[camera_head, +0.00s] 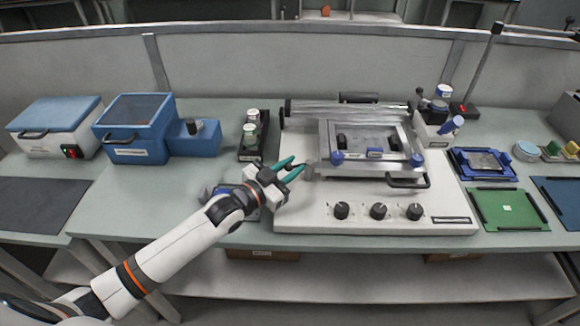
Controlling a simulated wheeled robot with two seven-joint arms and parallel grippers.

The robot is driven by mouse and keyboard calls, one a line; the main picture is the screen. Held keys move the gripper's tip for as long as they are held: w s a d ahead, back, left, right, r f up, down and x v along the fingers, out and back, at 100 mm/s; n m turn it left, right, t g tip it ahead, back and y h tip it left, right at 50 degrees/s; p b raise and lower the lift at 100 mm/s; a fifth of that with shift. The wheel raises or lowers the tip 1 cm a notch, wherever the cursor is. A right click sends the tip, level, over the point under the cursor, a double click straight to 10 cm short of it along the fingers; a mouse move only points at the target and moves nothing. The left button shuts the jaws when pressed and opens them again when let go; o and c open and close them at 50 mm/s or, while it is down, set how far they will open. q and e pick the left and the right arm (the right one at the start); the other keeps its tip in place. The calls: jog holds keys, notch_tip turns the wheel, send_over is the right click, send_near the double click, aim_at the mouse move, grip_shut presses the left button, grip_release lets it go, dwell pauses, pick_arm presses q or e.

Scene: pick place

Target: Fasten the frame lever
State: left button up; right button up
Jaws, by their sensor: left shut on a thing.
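The metal frame (411,133) sits on the white machine base (300,218), with blue knobs at its front corners and a black handle (408,182) at the front right. My left gripper (293,170) has teal fingers and is at the left edge of the frame. It is shut on a small part there, which looks like the frame lever; the fingers and its small size hide most of it. My right gripper is not in view.
Three black knobs (378,211) line the base front. A black holder with small bottles (250,135) stands left of the machine, beside a blue box (135,125). A green board (508,209) and a blue fixture (483,162) lie to the right.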

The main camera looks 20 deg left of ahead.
pick_arm(q)
jog(key=shift+w+a+r, duration=0.25)
jog(key=shift+a+r, duration=0.05)
jog(key=shift+r, duration=0.05)
dwell(0.6)
jog(key=o, duration=1.1)
jog(key=shift+w+f, duration=0.15)
jog(key=shift+f, duration=0.15)
jog(key=shift+s, duration=0.2)
jog(key=shift+s+a, duration=0.1)
jog(key=shift+s, duration=0.15)
jog(key=b+v, duration=0.1)
jog(key=v, duration=1)
jog(key=shift+s+a, duration=0.1)
jog(key=shift+a, duration=0.05)
